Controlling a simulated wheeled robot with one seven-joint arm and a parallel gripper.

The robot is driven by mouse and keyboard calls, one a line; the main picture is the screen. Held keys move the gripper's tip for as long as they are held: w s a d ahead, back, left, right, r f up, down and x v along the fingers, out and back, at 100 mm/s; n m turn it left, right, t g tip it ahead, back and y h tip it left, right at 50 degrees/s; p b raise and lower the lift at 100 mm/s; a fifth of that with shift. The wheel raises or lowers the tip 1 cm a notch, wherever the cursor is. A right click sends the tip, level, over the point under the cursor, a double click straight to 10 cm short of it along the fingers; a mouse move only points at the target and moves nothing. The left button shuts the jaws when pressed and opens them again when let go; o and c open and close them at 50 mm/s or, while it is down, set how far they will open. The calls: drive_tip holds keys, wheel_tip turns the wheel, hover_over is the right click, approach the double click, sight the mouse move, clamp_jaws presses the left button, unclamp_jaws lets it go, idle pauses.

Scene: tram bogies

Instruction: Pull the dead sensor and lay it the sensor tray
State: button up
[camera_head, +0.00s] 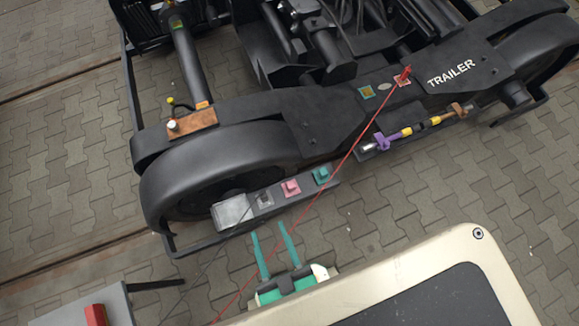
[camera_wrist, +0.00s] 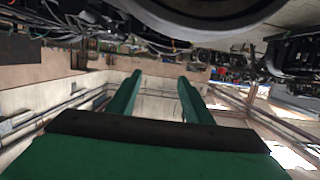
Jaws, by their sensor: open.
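My gripper (camera_head: 269,230) has two long green fingers, spread apart and empty, below a dark bar on the bogie's near side. The fingers also show in the wrist view (camera_wrist: 158,80), with nothing between them. On the bar sit a clear whitish box (camera_head: 232,212), a small grey-black piece (camera_head: 265,198), a pink block (camera_head: 291,188) and a teal block (camera_head: 321,175). A copper-coloured bracket (camera_head: 190,124) with a small white knob is on the bogie frame at upper left. I cannot tell which piece is the dead sensor, nor identify the sensor tray for certain.
The black bogie (camera_head: 240,130) fills the top, marked TRAILER. A rod with purple, yellow and orange parts (camera_head: 420,126) lies along its side. A thin red line runs from a red piece (camera_head: 404,76) down past my gripper. A grey surface (camera_head: 70,312) with a red block is lower left.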

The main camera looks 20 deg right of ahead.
drive_tip(key=w+d+f+g+h, duration=0.1)
drive_tip(key=w+d+f+g, duration=0.15)
drive_tip(key=f, duration=0.55)
drive_tip(key=w+d+f+g, duration=0.2)
drive_tip(key=w+f, duration=0.2)
drive_tip(key=f, duration=0.5)
drive_tip(key=g, duration=1)
hover_over(291, 186)
drive_tip(key=shift+y, duration=0.3)
wheel_tip(291, 186, down, 9)
drive_tip(key=shift+r, duration=0.1)
drive_tip(key=shift+w+d+r+g, duration=0.2)
drive_tip(key=shift+w+r+g, duration=0.1)
drive_tip(key=shift+r, duration=0.15)
drive_tip(key=shift+w+a, duration=0.1)
